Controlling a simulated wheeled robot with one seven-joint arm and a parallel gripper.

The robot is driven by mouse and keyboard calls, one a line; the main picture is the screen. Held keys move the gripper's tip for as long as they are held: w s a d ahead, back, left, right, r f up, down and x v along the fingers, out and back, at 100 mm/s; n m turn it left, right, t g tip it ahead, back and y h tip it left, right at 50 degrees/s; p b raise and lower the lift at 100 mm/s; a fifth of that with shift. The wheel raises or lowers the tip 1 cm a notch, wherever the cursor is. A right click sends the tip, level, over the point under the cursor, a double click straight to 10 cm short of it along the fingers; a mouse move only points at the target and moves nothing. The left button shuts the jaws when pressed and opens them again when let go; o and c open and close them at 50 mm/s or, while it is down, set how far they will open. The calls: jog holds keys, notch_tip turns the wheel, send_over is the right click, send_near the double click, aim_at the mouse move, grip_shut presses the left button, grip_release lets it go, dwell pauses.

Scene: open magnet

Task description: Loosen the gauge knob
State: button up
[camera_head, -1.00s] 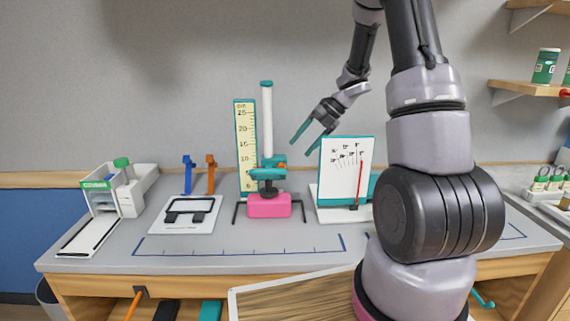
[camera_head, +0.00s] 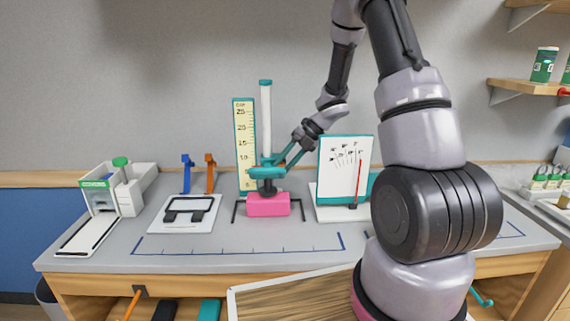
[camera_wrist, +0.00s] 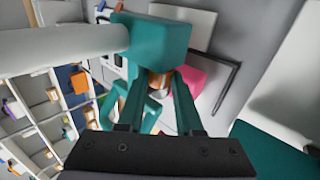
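The height gauge has a white post (camera_head: 266,120), a teal carriage (camera_head: 266,172) and a pink base (camera_head: 268,205). A copper-orange gauge knob (camera_wrist: 159,82) sticks out from the carriage, which also shows in the wrist view (camera_wrist: 155,40). My gripper (camera_head: 283,161) has come to the right side of the carriage. In the wrist view its two teal fingers (camera_wrist: 159,90) are apart, one on each side of the knob. The fingers look open, and I cannot tell if they touch the knob. In the head view the fingers hide the knob.
A yellow ruler (camera_head: 244,145) stands behind the post. A white dial board (camera_head: 345,165) with a red needle stands close on the right. Blue (camera_head: 188,173) and orange (camera_head: 210,173) stands and a white-and-green box (camera_head: 98,192) are on the left. The bench front is clear.

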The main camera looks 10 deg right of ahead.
grip_shut()
jog(key=shift+a+r+h, duration=0.1)
jog(key=shift+h, duration=0.2)
jog(key=h, duration=0.3)
jog(key=shift+a+r+g, duration=0.1)
jog(key=shift+a+g, duration=0.2)
jog(key=shift+w+a+h, duration=0.1)
jog(key=shift+h, duration=0.8)
jog(key=shift+g, duration=0.3)
jog(key=o, duration=0.8)
grip_release()
